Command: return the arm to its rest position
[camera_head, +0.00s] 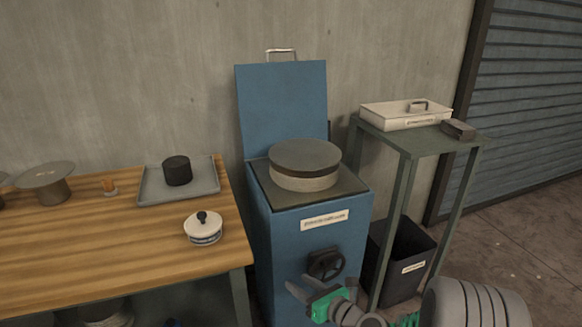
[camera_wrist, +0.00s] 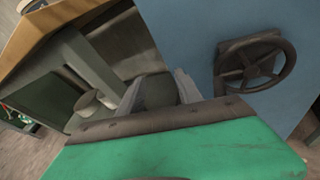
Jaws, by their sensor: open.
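The handwheel also shows in the wrist view (camera_wrist: 257,62), to the right of the fingers. I cannot tell whether a finger touches the cabinet. My arm comes in from the lower right of the head view.
A wooden table (camera_head: 110,250) stands left, holding a grey tray (camera_head: 150,190) with a dark cylinder and a white lidded pot (camera_head: 203,228). The cabinet's lid is raised, with a round disc (camera_head: 305,160) on top. A green stand (camera_head: 400,190) and dark bin (camera_head: 405,262) are right.

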